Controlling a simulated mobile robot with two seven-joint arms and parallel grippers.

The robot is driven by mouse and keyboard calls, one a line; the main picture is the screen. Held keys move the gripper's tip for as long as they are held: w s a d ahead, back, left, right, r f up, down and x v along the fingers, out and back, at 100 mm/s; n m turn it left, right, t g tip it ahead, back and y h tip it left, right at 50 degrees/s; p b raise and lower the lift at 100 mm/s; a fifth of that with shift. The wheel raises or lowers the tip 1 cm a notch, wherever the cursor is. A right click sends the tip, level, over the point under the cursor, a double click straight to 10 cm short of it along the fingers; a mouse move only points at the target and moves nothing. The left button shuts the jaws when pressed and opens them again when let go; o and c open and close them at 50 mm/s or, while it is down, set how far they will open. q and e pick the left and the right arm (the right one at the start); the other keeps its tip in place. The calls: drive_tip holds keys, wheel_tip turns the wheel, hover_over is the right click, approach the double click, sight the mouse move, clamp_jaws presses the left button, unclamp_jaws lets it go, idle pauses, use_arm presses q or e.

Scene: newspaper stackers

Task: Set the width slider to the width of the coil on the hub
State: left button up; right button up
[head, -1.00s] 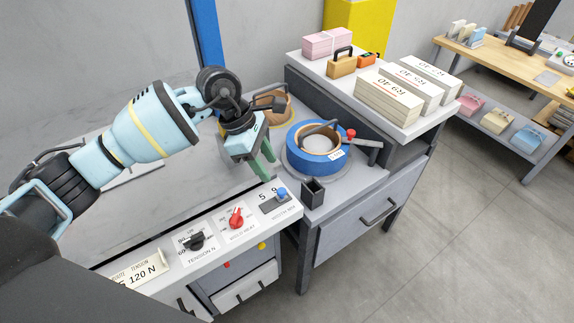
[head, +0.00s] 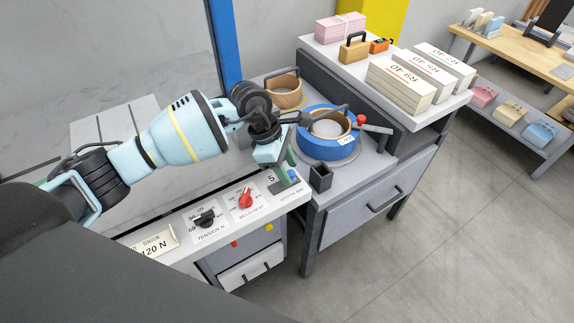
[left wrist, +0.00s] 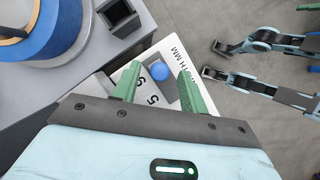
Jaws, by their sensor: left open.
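The blue coil (head: 318,147) with a tan core lies on the grey hub at the right end of the bench; a small white tag (head: 346,140) on it is too small to read. The width slider is a dark plate on the white front panel, with a blue knob (head: 294,175). In the left wrist view the knob (left wrist: 159,72) shows between the two green fingers, touching neither as far as I can tell, beside the printed digits. My left gripper (head: 290,161) is open above the slider; it also shows in the left wrist view (left wrist: 158,85).
A tan coil (head: 282,98) lies behind. A small dark open box (head: 320,178) stands just right of the slider. The black tension knob (head: 204,218) and red weld heat knob (head: 246,200) are left of the slider.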

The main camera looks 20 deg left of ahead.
use_arm(q)
drive_tip(key=shift+c, duration=0.4)
use_arm(e)
drive_tip(key=shift+s, duration=0.15)
